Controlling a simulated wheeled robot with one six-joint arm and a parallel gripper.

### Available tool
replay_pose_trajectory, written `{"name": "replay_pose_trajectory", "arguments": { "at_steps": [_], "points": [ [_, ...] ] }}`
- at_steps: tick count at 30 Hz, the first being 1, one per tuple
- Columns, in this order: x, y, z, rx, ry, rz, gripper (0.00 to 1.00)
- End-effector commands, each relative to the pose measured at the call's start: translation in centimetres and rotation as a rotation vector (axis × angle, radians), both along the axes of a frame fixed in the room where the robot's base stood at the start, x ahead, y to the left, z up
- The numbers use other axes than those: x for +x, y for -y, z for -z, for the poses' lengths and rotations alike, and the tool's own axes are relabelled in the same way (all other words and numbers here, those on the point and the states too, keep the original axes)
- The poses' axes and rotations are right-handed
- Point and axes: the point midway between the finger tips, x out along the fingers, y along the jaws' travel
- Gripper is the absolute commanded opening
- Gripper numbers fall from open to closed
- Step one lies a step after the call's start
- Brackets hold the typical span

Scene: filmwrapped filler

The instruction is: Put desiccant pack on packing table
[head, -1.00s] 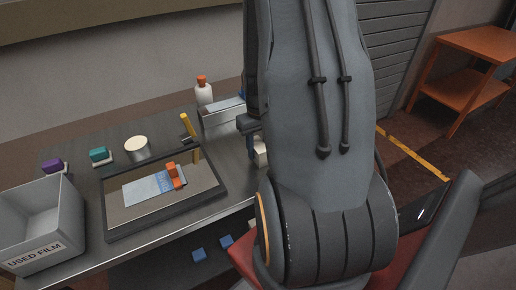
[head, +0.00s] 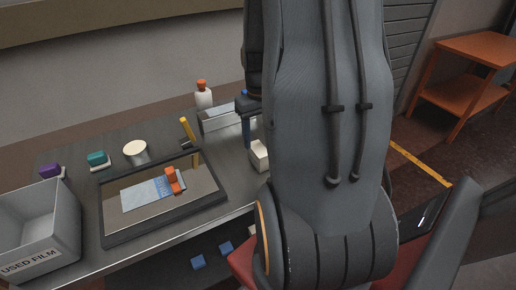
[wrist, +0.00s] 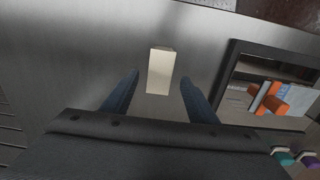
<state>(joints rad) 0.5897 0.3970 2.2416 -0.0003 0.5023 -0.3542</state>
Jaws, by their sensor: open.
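A cream block (head: 259,153), which looks like the desiccant pack, stands on the grey metal table (head: 226,178) near its right end. It also shows in the wrist view (wrist: 161,72), lying in line with the gap between my fingers. My gripper (wrist: 159,80) is open, with one blue finger on each side of the block's line and a visible space on both sides. Whether this metal table is the packing table cannot be told.
A dark-framed tray (head: 150,235) holds a blue-white packet and orange pieces under film. A grey "USED FILM" bin (head: 38,225), a white bottle (head: 203,97) and a yellow-handled tool (head: 187,129) stand around it. An orange table (head: 477,43) is at the far right.

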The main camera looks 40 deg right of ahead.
Motion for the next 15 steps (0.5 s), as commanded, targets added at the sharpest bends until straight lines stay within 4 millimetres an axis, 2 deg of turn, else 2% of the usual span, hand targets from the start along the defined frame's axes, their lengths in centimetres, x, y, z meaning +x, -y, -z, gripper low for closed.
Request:
{"name": "replay_pose_trajectory", "arguments": {
  "at_steps": [3, 7, 15],
  "points": [
    [0.1, 0.1, -2.0, -0.002, 0.004, 0.000, 0.54],
    [0.1, 0.1, -3.6, -0.002, 0.003, 0.000, 0.54],
    [0.0, 0.0, -5.1, 0.000, 0.000, 0.000, 0.54]
  ]
}}
